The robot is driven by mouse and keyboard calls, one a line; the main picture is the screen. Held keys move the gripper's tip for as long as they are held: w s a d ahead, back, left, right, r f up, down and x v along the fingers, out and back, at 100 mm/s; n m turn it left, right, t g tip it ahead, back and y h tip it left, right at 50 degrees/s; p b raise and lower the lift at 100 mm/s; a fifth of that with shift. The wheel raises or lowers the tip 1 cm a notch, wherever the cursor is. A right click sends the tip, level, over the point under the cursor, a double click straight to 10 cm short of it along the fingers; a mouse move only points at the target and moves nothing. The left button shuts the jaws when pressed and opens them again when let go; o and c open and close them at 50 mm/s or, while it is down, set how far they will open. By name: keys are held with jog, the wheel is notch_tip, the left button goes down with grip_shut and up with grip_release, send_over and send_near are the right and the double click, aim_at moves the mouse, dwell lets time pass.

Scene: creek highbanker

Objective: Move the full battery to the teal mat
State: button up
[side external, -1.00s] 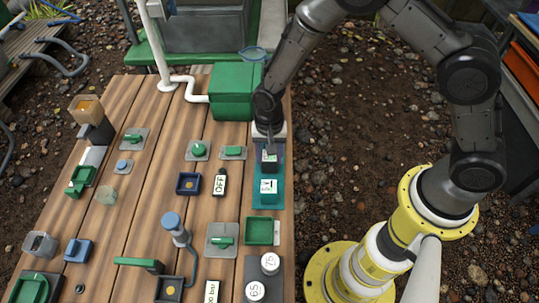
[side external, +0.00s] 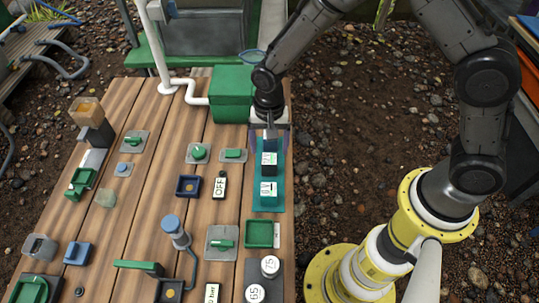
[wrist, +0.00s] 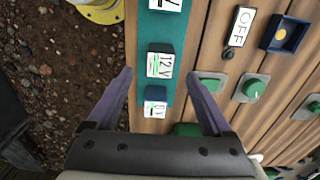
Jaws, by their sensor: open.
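A battery labelled 12 V (wrist: 160,65) stands on the teal mat (wrist: 173,35) in the wrist view. A battery labelled 0 V (wrist: 155,103) stands beside it, nearer my gripper, at the mat's end. A third white label is cut off at the top edge. In the side view two label-bearing batteries show on the teal mat (side external: 268,208): a dark-topped one (side external: 269,165) and one in front of it (side external: 268,189). Their labels are too small to read surely. My gripper (side external: 270,136) is open and empty just behind them; its fingers (wrist: 165,98) are spread wide either side of the 0 V battery, touching neither.
A green box (side external: 232,95) stands left of my wrist. An OFF switch (side external: 220,183), a blue tray (side external: 188,184) and a green tray (side external: 262,233) lie near the mat. The planks between are mostly bare. The table's right edge runs beside the mat.

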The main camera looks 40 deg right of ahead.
notch_tip(320, 180, up, 7)
notch_tip(320, 180, up, 14)
jog(key=f+n+t, duration=0.1)
jog(key=n+t, duration=0.2)
jog(key=n, duration=0.1)
send_over(270, 159)
jog(key=s+d, duration=0.7)
jog(key=d, duration=0.1)
jog(key=s+d+r+n+t, duration=0.1)
jog(key=s+d+r+n, duration=0.1)
jog(key=s, duration=0.5)
jog(key=s+d+r+n+t, duration=0.1)
jog(key=s+d+r+n, duration=0.2)
jog(key=s, duration=0.4)
jog(key=shift+s+d+r+t, duration=0.15)
jog(key=shift+s+d+t, duration=0.15)
jog(key=shift+s+d, duration=0.05)
